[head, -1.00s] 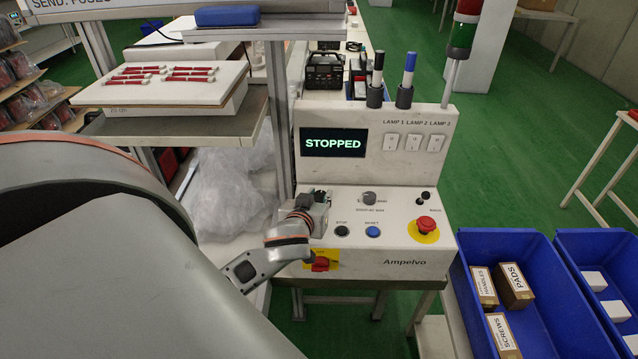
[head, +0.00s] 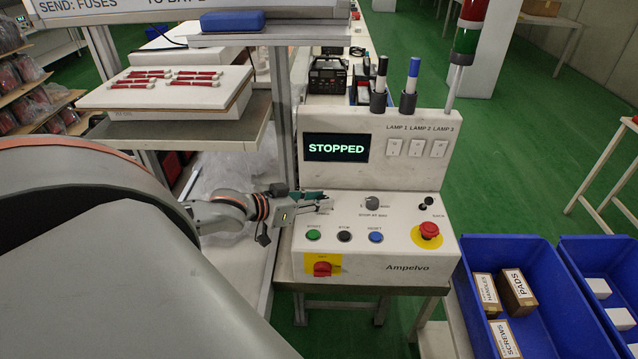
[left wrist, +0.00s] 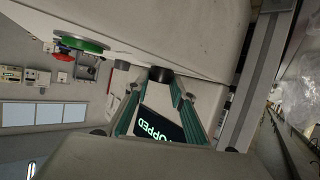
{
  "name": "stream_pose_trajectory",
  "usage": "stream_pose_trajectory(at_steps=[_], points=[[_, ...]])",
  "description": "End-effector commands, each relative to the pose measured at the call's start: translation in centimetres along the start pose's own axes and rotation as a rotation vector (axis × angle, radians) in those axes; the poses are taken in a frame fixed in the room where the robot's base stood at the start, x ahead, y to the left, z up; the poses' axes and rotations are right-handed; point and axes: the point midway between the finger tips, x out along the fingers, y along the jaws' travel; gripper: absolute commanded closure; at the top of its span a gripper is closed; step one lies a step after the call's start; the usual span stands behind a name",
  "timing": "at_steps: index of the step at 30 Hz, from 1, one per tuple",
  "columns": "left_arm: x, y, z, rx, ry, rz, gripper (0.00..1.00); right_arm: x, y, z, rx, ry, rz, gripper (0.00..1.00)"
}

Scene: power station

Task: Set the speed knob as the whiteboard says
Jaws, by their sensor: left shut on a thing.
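The white Ampelvo control box (head: 415,268) stands in the middle of the head view. Its display (head: 337,148) reads STOPPED. My left gripper (head: 326,205) reaches in from the left at the upper left of the sloping panel. In the left wrist view its two teal fingers (left wrist: 158,85) are shut on a black knob (left wrist: 160,74). In the head view the gripper hides that knob and its markings. A second, grey knob (head: 372,201) is uncovered to the right. The whiteboard (head: 110,12) is cut off at the top; SEND: FUSES and part of another line show.
Green (head: 313,235), black (head: 345,236) and blue (head: 376,237) buttons lie just in front of the gripper. A red emergency button (head: 429,230) is at right, a red switch (head: 322,269) at the front. Blue bins (head: 462,290) stand right; a shelf (head: 235,140) stands left.

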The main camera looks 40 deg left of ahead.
Motion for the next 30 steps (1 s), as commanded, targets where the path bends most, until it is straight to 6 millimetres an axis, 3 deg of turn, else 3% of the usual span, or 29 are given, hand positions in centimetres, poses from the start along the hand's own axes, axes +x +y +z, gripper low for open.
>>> stream_pose_trajectory(at_steps=[26,27,28,30], points=[[0.01,-0.09,0.11,0.039,-0.008,0.097,0.98,-0.01,-0.01,0.03,0.0,0.0,0.0,0.6],[0.01,-0.09,0.11,0.039,-0.008,0.097,0.69,-0.01,-0.01,0.03,0.0,0.0,0.0,0.6],[0.01,-0.09,0.11,0.039,-0.008,0.097,0.61,-0.01,-0.01,0.03,0.0,0.0,0.0,0.6],[0.02,-0.1,0.09,0.039,-0.007,0.097,0.59,-0.02,-0.01,0.03,0.0,0.0,0.0,0.6]])
